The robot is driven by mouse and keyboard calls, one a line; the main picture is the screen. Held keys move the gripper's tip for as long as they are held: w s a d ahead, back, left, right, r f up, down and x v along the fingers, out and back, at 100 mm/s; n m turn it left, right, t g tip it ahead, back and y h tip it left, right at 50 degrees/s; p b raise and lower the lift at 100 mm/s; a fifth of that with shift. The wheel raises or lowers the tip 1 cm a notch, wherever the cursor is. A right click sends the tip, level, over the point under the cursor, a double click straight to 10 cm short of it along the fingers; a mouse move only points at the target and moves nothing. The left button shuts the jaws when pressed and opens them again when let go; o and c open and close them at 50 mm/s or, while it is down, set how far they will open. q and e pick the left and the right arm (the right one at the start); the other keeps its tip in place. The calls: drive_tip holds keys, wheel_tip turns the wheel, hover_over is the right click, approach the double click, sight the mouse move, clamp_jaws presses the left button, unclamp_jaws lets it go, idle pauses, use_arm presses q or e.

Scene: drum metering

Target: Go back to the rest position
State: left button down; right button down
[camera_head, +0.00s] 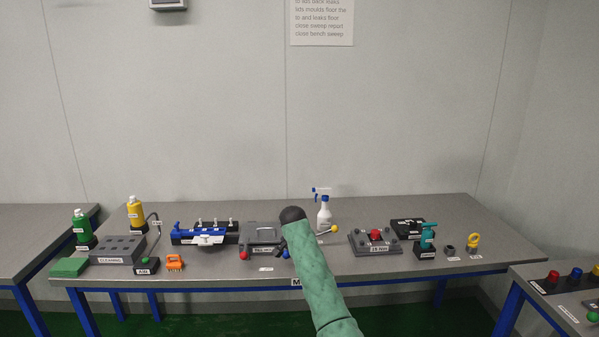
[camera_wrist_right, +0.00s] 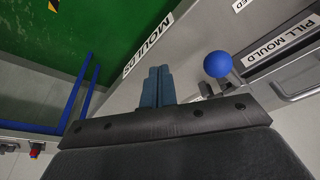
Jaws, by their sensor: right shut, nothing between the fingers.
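My right arm, in a green sleeve, reaches up over the bench (camera_head: 400,262) in the head view and ends in a dark wrist. Its gripper fingers are mostly hidden there behind the wrist. In the right wrist view my right gripper (camera_wrist_right: 158,86) is shut and empty, its two fingers together over the bench's front edge. The blue ball knob (camera_wrist_right: 217,64) of the pill mould (camera_wrist_right: 290,52) is to the right of the fingers and apart from them. My left gripper is not in view.
A white spray bottle (camera_head: 324,213) stands behind my wrist. A red button box (camera_head: 375,241) is right of my arm; a blue device (camera_head: 204,234) and an orange item (camera_head: 175,262) are to the left. Another bench (camera_head: 520,272) is at the right.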

drive_tip(key=s+d+f+n, duration=0.1)
drive_tip(key=s+d+f, duration=0.3)
drive_tip(key=s+f, duration=0.45)
drive_tip(key=s+d+f+n+y, duration=0.15)
drive_tip(key=s+d+f, duration=0.35)
drive_tip(key=s, duration=0.7)
drive_tip(key=s+d+f+n, duration=0.1)
drive_tip(key=s+d+f, duration=0.4)
drive_tip(key=s, duration=0.5)
drive_tip(key=s+d+r+n, duration=0.2)
drive_tip(key=s, duration=0.9)
drive_tip(key=s+d+r+n, duration=0.1)
drive_tip(key=s+d+r, duration=0.15)
drive_tip(key=s, duration=0.85)
drive_tip(key=s+d+r+n, duration=0.1)
drive_tip(key=s+d+n, duration=0.15)
drive_tip(key=s, duration=0.85)
drive_tip(key=s+a+f+x, duration=0.1)
drive_tip(key=s+x, duration=0.1)
drive_tip(key=x, duration=1.1)
drive_tip(key=s+a+x, duration=0.1)
drive_tip(key=s+x, duration=0.2)
drive_tip(key=x, duration=0.9)
drive_tip(key=s+f, duration=0.4)
drive_tip(key=f, duration=0.7)
drive_tip(key=s+f+g, duration=0.1)
drive_tip(key=s+f, duration=0.3)
drive_tip(key=f, duration=0.8)
drive_tip(key=shift+y, duration=0.25)
